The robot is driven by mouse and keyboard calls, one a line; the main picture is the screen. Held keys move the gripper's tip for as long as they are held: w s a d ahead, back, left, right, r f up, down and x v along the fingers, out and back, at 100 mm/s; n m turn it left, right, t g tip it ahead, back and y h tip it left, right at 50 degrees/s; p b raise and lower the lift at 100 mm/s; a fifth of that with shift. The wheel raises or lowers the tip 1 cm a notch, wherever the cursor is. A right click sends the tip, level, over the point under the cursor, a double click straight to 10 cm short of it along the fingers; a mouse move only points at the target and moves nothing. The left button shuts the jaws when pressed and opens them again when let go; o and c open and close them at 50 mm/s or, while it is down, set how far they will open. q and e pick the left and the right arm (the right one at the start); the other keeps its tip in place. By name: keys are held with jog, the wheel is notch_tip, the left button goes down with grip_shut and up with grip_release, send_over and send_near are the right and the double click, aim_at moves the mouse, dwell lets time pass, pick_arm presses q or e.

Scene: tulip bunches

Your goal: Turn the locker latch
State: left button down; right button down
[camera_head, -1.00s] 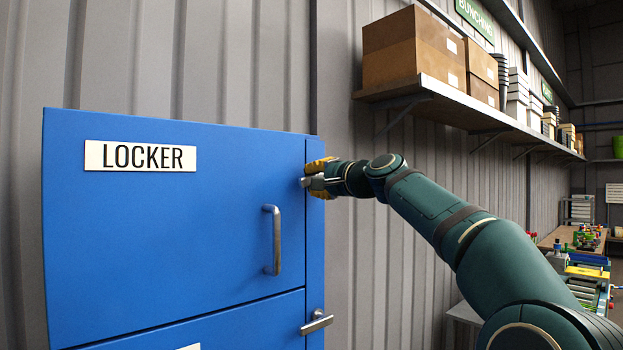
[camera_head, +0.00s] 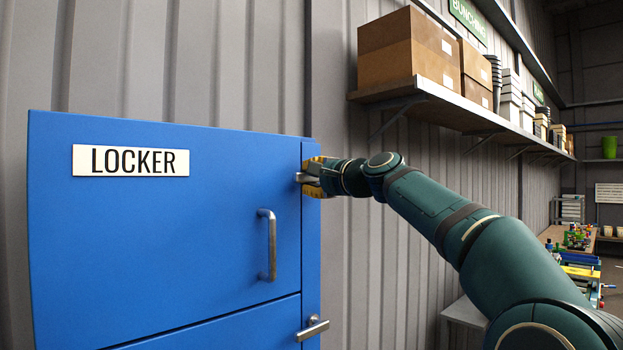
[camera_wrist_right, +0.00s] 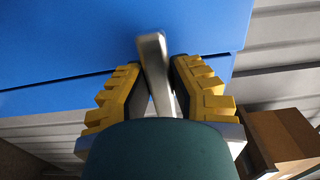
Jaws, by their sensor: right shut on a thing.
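The blue locker (camera_head: 210,235) stands at the left with a LOCKER sign (camera_head: 130,161) on its upper door. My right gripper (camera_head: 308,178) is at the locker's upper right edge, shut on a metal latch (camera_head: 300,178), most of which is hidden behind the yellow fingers. In the right wrist view the latch (camera_wrist_right: 154,62) is a grey lever between the two yellow fingers (camera_wrist_right: 160,90), in front of the blue locker face (camera_wrist_right: 70,45). A second latch (camera_head: 312,330) sits lower on the same edge. My left gripper is not in view.
A vertical handle (camera_head: 267,245) stands out from the upper door, left of my gripper. A wall shelf (camera_head: 450,100) with cardboard boxes (camera_head: 410,50) runs along the wall at upper right. A cluttered workbench (camera_head: 555,235) stands further back at right.

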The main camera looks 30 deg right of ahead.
jog(key=c, duration=1.1)
grip_release()
jog(key=shift+r, duration=0.15)
jog(key=shift+o, duration=1.4)
jog(key=shift+w, duration=0.1)
jog(key=s+d, duration=0.1)
jog(key=s, duration=1.1)
jog(key=shift+d, duration=0.3)
